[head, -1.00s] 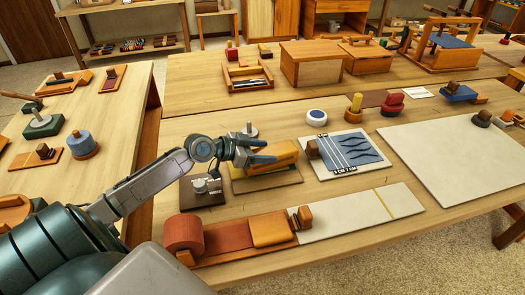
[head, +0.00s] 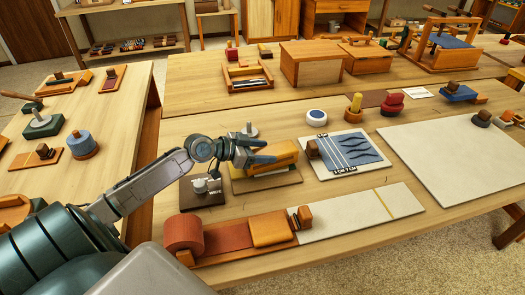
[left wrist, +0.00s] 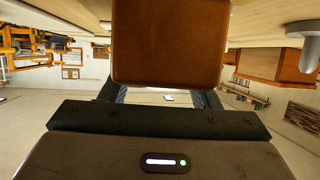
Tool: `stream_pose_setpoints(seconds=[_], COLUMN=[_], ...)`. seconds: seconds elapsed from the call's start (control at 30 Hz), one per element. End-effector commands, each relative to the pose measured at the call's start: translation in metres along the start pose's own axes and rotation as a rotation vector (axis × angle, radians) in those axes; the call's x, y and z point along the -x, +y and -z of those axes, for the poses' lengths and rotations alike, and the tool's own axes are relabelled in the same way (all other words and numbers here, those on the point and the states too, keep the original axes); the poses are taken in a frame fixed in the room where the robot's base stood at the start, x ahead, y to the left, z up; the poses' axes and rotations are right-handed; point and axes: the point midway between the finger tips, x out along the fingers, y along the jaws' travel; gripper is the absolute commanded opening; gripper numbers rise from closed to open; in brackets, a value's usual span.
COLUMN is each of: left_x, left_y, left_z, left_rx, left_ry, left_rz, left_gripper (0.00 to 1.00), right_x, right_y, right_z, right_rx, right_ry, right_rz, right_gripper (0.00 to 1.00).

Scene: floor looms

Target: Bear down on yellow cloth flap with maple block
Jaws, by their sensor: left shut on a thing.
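My left gripper (head: 262,160) is at the board (head: 268,184) in the middle of the near table. In the left wrist view it is shut on a smooth brown wooden block (left wrist: 170,42), which fills the top centre. My right gripper is in neither view.
A dark board with a grey knob (head: 200,185) lies left of the gripper. A white board with blue cloth strips (head: 352,158) lies to the right. A long tray with a red-brown roll (head: 183,235) is in front. A large pale panel (head: 455,165) covers the right.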

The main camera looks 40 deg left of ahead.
Motion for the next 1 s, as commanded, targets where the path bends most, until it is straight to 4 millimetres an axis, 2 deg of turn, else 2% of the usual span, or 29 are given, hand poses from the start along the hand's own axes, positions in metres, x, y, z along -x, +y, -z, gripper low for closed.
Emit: stream_pose_setpoints(seconds=[0.03, 0.37, 1.0], left_x=[0.000, 0.001, 0.025], left_y=[0.001, 0.001, 0.001], left_z=[-0.004, -0.002, 0.060], left_rx=[0.005, 0.005, -0.001], left_ry=[-0.007, -0.008, -0.001], left_rz=[-0.003, -0.003, -0.001], left_gripper=[0.22, 0.22, 0.22], right_x=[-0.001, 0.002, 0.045], right_y=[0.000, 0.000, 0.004], right_z=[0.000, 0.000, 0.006], right_rx=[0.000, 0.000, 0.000], right_ry=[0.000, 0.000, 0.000], right_rz=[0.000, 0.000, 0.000], right_gripper=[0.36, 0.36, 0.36])
